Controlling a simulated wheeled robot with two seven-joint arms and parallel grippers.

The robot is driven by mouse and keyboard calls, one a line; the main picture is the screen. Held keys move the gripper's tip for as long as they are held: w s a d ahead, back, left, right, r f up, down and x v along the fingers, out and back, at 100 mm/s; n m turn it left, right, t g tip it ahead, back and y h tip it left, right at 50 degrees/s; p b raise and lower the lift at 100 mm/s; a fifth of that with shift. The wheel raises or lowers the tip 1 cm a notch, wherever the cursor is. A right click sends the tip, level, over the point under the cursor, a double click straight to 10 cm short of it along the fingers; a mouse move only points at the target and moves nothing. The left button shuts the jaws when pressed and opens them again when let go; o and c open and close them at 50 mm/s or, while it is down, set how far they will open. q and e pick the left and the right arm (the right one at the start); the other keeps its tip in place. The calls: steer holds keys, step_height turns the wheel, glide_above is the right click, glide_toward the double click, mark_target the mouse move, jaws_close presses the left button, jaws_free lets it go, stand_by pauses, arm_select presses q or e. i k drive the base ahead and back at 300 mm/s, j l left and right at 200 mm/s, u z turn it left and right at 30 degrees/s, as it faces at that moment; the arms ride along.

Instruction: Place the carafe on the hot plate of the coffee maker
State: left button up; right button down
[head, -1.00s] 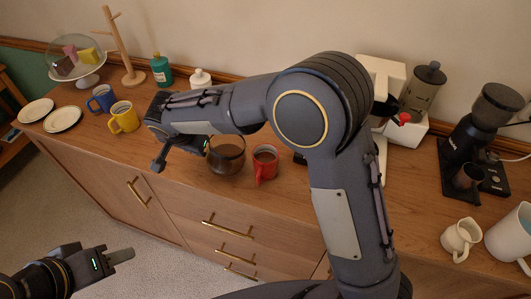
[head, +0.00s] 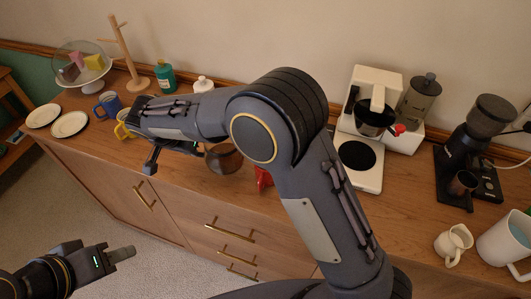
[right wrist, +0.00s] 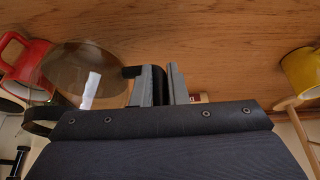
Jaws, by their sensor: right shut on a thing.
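The glass carafe (head: 223,159), round and brownish, is over the counter left of centre in the head view. It also shows in the right wrist view (right wrist: 85,78), beside the fingers. My right gripper (right wrist: 160,85) is shut on its dark handle; in the head view my arm hides the grip. I cannot tell whether the carafe touches the counter. The white coffee maker (head: 390,79) stands at the back right. Its black round hot plate (head: 357,154) is bare, below a dark filter basket (head: 374,120). My left gripper (head: 122,254) is low on the left, away from the counter, its finger opening unclear.
A red mug (head: 263,179) is right of the carafe, partly behind my arm. It shows in the right wrist view (right wrist: 25,68). Yellow (head: 123,125) and blue (head: 108,104) mugs stand left. A grinder (head: 490,120), creamer (head: 452,243) and white pitcher (head: 508,240) stand right.

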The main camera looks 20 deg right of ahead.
mark_target(348, 152)
steer(key=k, duration=1.5)
